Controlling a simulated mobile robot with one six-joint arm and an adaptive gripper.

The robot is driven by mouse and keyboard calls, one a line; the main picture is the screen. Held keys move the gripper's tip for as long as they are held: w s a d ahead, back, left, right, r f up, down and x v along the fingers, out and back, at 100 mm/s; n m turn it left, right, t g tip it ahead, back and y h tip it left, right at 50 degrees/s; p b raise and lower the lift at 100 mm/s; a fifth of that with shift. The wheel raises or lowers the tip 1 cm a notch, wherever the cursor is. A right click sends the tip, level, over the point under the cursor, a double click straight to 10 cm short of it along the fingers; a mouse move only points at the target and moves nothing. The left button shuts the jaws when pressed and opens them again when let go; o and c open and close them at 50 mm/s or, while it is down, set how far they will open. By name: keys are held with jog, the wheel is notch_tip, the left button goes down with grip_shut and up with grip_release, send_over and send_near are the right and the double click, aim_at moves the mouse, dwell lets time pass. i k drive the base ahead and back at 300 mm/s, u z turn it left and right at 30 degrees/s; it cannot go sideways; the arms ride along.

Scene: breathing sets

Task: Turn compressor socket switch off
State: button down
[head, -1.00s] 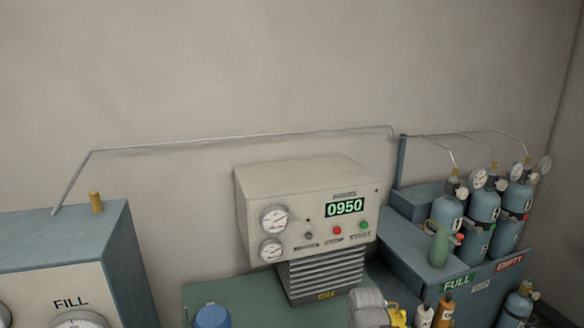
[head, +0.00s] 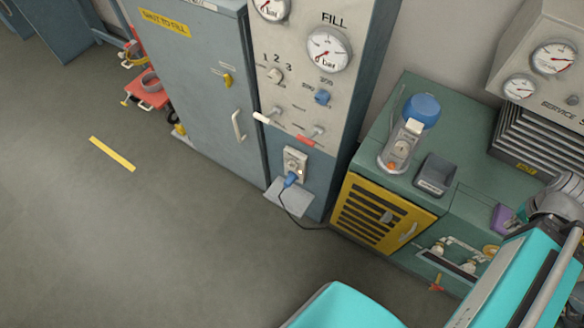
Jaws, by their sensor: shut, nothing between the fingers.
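A pale wall socket (head: 296,164) sits low on the front of the fill panel, just left of the green bench in the head view. A blue plug (head: 290,179) is in its lower part, with a dark cable running down and right to the bench. A small reddish-orange light shows on the socket's right side. The switch is too small to tell its position. My teal arm shows at the lower right, far from the socket. My gripper's fingers cannot be made out in the picture.
The fill panel (head: 290,95) carries gauges, knobs and levers above the socket. A small grey plate (head: 287,200) lies below it. The green bench (head: 386,136) has a yellow louvred door (head: 378,218) and holds a blue-topped device (head: 404,140). The floor in front is open.

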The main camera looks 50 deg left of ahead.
aim_at(291, 165)
jog(key=u, duration=1.9)
